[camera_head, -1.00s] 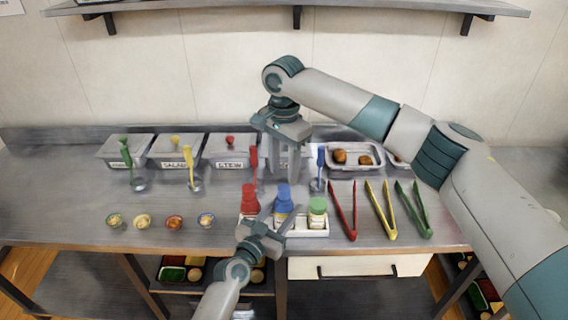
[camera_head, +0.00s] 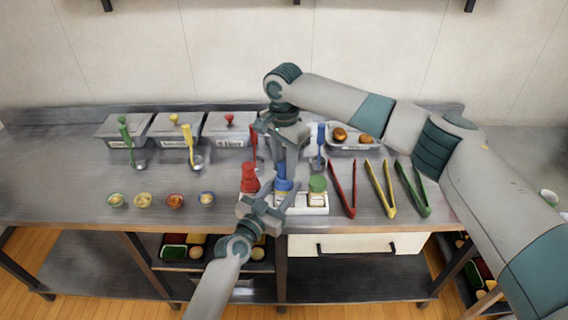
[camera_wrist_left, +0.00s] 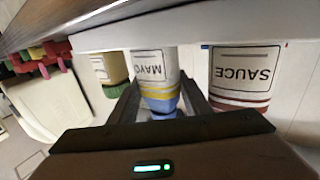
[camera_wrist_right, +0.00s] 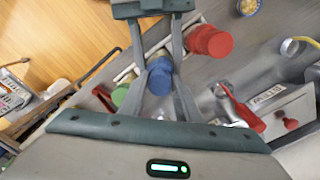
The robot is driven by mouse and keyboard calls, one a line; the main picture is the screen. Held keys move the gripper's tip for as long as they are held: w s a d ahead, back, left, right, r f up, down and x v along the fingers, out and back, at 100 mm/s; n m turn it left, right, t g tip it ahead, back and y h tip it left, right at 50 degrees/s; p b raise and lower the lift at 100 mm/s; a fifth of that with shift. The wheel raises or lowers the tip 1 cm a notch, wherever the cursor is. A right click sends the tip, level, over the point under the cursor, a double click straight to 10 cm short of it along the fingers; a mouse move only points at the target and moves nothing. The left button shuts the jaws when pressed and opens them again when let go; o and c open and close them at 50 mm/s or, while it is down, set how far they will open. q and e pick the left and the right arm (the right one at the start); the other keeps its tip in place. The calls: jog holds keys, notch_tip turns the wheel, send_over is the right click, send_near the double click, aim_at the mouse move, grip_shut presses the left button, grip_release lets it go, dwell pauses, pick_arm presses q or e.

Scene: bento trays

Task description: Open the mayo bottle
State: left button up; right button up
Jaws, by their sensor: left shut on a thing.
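The mayo bottle (camera_wrist_left: 154,70), labelled MAYO with a blue cap (camera_wrist_right: 160,80), stands in a white holder (camera_head: 318,210) between a red-capped sauce bottle (camera_head: 250,178) and a green-capped bottle (camera_head: 317,190). My left gripper (camera_head: 268,200) comes from the front. Its fingers (camera_wrist_left: 160,98) are shut around the mayo bottle below the cap. My right gripper (camera_head: 284,162) is directly above, pointing down. In the right wrist view its fingers (camera_wrist_right: 160,84) are apart, one on each side of the blue cap; contact cannot be told.
Lidded containers (camera_head: 178,128) stand behind, with ladles in front. Red (camera_head: 344,190), yellow (camera_head: 381,187) and green tongs (camera_head: 412,188) lie to the right. Several small bowls (camera_head: 175,201) lie left. A tray with round food (camera_head: 357,146) is at the back right.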

grip_shut()
